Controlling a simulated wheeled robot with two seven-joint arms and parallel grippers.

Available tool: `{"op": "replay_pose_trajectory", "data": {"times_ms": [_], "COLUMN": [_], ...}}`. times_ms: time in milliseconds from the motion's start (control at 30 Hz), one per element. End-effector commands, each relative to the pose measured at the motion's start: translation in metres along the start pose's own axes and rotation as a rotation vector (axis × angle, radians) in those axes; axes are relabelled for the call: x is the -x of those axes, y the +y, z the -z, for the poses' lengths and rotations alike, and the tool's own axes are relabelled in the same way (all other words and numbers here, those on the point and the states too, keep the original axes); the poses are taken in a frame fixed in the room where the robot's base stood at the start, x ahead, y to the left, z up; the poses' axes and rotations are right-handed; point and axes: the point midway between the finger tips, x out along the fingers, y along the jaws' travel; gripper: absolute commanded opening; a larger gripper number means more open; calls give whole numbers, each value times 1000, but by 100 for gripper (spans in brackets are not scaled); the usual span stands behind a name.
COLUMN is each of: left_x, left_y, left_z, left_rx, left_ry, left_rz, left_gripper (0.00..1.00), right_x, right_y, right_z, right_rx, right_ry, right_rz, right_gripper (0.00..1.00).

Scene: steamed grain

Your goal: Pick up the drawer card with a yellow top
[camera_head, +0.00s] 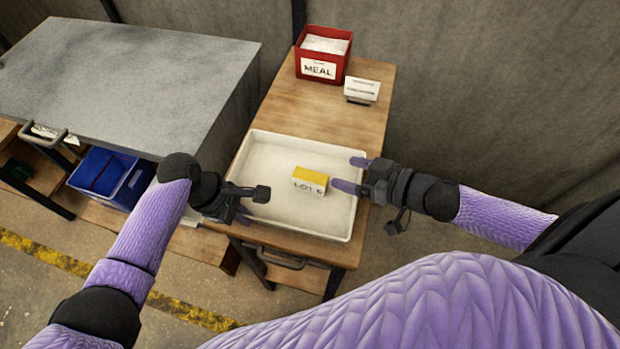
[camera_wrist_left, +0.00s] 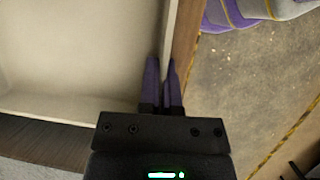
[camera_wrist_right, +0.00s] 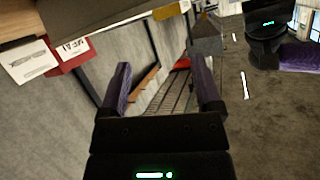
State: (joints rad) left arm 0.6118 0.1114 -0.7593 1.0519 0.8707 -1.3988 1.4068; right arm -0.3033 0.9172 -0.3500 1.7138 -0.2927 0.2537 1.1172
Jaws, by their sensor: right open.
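The drawer card (camera_head: 310,180) with a yellow top and a lettered white front sits upright inside the white tray (camera_head: 255,150), right of its middle. My right gripper (camera_head: 352,174) is open at the tray's right wall. Its fingers point left toward the card, apart from it, with nothing between them. In the right wrist view the two spread purple fingers (camera_wrist_right: 160,88) are empty. My left gripper (camera_wrist_left: 163,70) is at the tray's front-left edge. Its fingers are close together, with the tray's thin wall (camera_wrist_left: 169,30) between them. In the head view, its fingertips are hidden.
A red box (camera_head: 322,68) labelled MEAL and a small white card on a dark stand (camera_head: 361,90) are at the table's back. A grey-topped bench (camera_head: 130,75) stands left, with a blue bin (camera_head: 110,180) below. Yellow stripes mark the floor.

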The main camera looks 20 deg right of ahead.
Motion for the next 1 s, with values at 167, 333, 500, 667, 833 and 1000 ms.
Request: {"op": "replay_pose_trajectory", "data": {"times_ms": [167,333,500,667,833,1000], "left_x": [0,0,0,0,0,0], "left_y": [0,0,0,0,0,0], "left_z": [0,0,0,0,0,0], "left_rx": [-1,0,0,0,0,0], "left_ry": [-1,-1,-1,-1,-1,-1], "left_rz": [0,0,0,0,0,0], "left_gripper": [0,0,0,0,0,0], "right_x": [54,45,9,-15,-48,-55], "right_y": [11,7,1,-3,-7,-9], "right_z": [-26,-28,-31,-32,-35,-36], "right_rx": [217,265,262,262,260,260], "right_ry": [-56,-51,-51,-51,-52,-55], "right_rz": [153,197,195,195,195,196], "right_gripper": [82,82,82,82,82,82]}}
